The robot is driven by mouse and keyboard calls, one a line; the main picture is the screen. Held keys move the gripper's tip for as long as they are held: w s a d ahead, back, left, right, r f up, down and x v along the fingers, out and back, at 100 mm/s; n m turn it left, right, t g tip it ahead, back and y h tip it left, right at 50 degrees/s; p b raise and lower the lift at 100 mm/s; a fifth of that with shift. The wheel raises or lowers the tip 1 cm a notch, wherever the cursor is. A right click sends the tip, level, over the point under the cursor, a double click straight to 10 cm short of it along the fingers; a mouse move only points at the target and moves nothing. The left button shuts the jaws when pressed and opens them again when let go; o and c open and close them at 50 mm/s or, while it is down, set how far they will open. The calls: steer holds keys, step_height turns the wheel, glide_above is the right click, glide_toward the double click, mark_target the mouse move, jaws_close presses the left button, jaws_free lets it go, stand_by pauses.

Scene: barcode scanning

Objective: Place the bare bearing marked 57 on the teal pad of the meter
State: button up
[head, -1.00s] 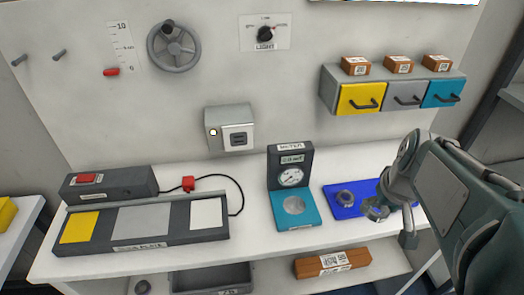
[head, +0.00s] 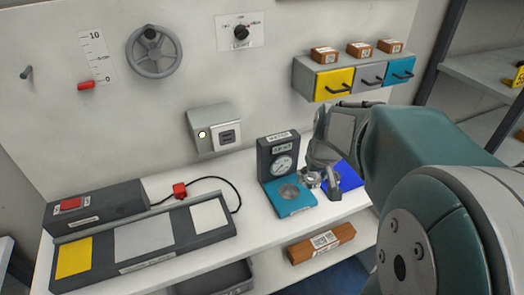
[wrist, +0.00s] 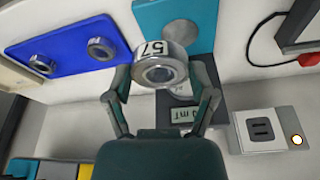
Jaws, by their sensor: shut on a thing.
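The bare bearing marked 57 (wrist: 160,66) is a silver ring held between the fingertips of my gripper (wrist: 160,82) in the wrist view. My gripper is shut on it. In the head view my gripper (head: 322,182) is just right of the meter (head: 281,157). The meter has a dark upright back with a dial and a teal base (head: 290,209) with a round silver plate. In the wrist view the bearing overlaps the teal pad (wrist: 204,12) in the picture and hides part of it. I cannot tell the height between them.
A blue mat (wrist: 68,56) holds two other bearings. A brown box (head: 321,243) sits on the lower shelf.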

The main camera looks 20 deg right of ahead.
glide_above(289, 190)
steer(key=f, duration=0.4)
steer(key=s+f, duration=0.1)
steer(key=f, duration=0.1)
steer(key=shift+a+f, duration=0.1)
steer(key=shift+a, duration=0.3)
steer(key=shift+s+d+x, duration=0.1)
steer(key=shift+d+x, duration=0.05)
steer(key=shift+x, duration=0.7)
steer(key=shift+s+d+x, duration=0.15)
steer(key=shift+d+x, duration=0.05)
steer(key=shift+x, duration=0.65)
steer(key=shift+a+f, duration=0.1)
steer(key=shift+a, duration=0.05)
steer(key=o, duration=1.1)
steer(key=shift+a, duration=0.1)
steer(key=shift+o, duration=0.2)
